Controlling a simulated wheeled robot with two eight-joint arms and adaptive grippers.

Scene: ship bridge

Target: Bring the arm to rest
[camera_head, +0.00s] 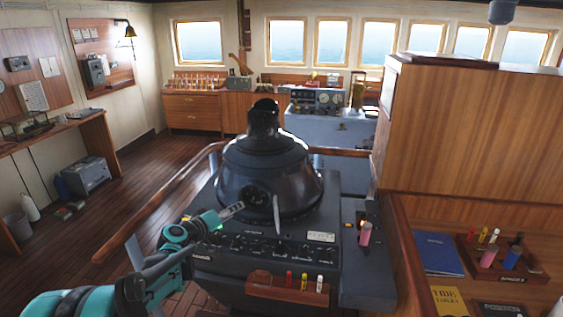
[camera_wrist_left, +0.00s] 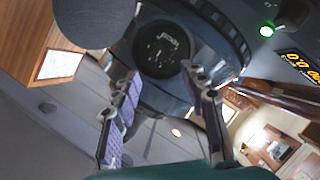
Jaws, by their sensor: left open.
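My left arm comes in from the lower left in the head view, teal and grey. Its gripper (camera_head: 231,212) is just in front of the dark domed binnacle (camera_head: 265,170) on the console. In the left wrist view the two padded fingers of the gripper (camera_wrist_left: 162,72) stand apart with nothing between them. A round dark dial (camera_wrist_left: 162,50) shows beyond the fingertips. I cannot tell whether a finger touches the binnacle. My right gripper is not in view.
A wooden rail (camera_head: 160,205) curves around the console. Red, yellow and white markers stand in a wooden holder (camera_head: 287,290) on its front. A pink marker (camera_head: 365,234) stands to the right. A blue book (camera_head: 438,254) and a marker tray (camera_head: 500,258) lie at the right. Floor (camera_head: 150,180) is open at left.

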